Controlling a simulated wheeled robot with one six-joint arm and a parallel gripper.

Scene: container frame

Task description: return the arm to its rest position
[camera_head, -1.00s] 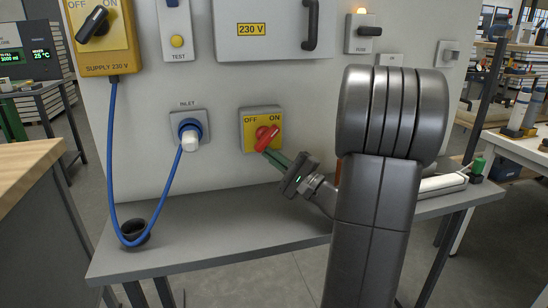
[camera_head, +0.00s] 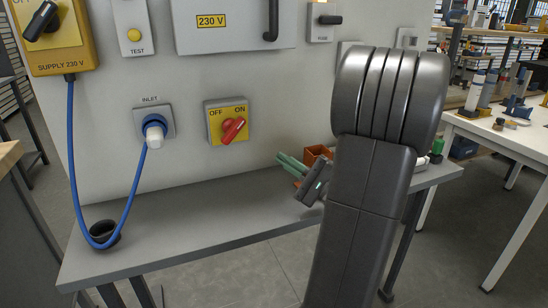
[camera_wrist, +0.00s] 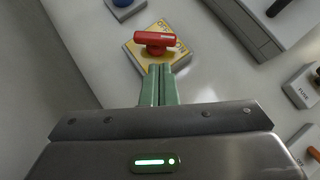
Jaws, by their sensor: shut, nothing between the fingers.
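My gripper (camera_head: 284,161) is in the head view, left of my big dark arm link and above the grey bench. Its green fingers are together with nothing between them. They also show in the wrist view (camera_wrist: 159,72), just below the red rotary switch in the picture. The red switch (camera_head: 233,130) on its yellow OFF/ON plate is apart from the fingers in the head view. Its handle is tilted, with its upper end towards ON. The switch handle (camera_wrist: 155,40) is also seen in the wrist view. My arm link hides part of the wrist.
The grey bench (camera_head: 180,215) runs below the panel. A blue cable (camera_head: 71,140) hangs from the yellow supply box (camera_head: 62,55), dips near a black cup (camera_head: 104,235) and rises to the inlet plug (camera_head: 155,134). An orange bin (camera_head: 317,153) stands behind my gripper.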

